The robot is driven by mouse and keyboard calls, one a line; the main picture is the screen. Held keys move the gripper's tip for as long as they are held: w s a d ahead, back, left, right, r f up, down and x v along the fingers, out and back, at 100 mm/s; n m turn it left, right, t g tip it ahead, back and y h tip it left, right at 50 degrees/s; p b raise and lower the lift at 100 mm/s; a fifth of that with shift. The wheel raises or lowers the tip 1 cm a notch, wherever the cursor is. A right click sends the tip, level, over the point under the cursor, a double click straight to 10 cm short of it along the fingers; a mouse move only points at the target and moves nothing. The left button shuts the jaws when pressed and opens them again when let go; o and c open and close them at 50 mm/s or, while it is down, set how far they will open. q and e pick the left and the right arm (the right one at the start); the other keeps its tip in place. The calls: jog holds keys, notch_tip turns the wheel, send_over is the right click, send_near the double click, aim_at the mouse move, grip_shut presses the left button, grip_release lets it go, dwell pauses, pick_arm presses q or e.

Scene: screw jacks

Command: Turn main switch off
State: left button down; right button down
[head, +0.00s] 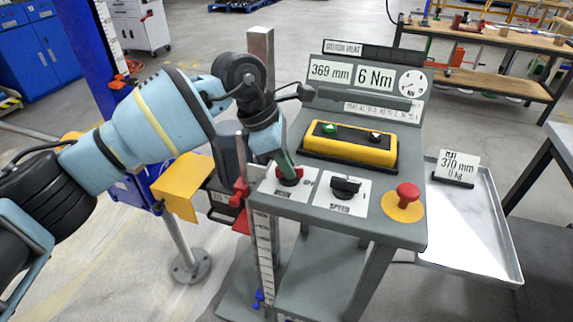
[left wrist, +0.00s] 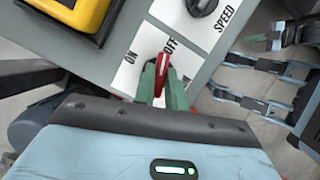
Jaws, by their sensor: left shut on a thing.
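The main switch is a small red rotary handle (head: 290,181) on a white plate at the left of the grey console's sloped top. My left gripper (head: 288,172) reaches down onto it from above and is shut on it. In the left wrist view the red handle (left wrist: 161,75) sits between the two green fingers (left wrist: 162,88). A white mark shows on its end toward the OFF label (left wrist: 170,45); the ON label (left wrist: 131,56) lies to the left. The fingers partly hide the plate. My right gripper does not show in the head view.
A black speed knob (head: 345,187) sits just right of the switch, and a red mushroom button (head: 408,195) farther right. A yellow box (head: 350,145) with buttons stands behind. A metal tray (head: 480,230) is at right. Dark and light-blue linkage parts (left wrist: 255,85) show at the wrist view's right.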

pick_arm(q)
jog(key=shift+f+m+g+b, duration=0.15)
jog(key=shift+m+g+b, duration=0.3)
jog(key=shift+m, duration=0.55)
jog(key=shift+m+b, duration=0.35)
jog(key=shift+m, duration=0.35)
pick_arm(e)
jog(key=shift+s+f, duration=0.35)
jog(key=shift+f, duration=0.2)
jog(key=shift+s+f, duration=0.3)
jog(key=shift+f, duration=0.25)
pick_arm(q)
jog(key=shift+g, duration=0.25)
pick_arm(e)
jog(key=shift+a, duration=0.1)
pick_arm(q)
jog(key=c, duration=1.4)
grip_release()
jog(key=shift+w, duration=0.1)
jog(key=shift+c, duration=0.2)
jog(key=shift+r, duration=0.2)
jog(key=s+v, duration=0.1)
jog(key=v, duration=0.6)
jog(key=shift+w+r+b, duration=0.35)
jog(key=shift+w, duration=0.2)
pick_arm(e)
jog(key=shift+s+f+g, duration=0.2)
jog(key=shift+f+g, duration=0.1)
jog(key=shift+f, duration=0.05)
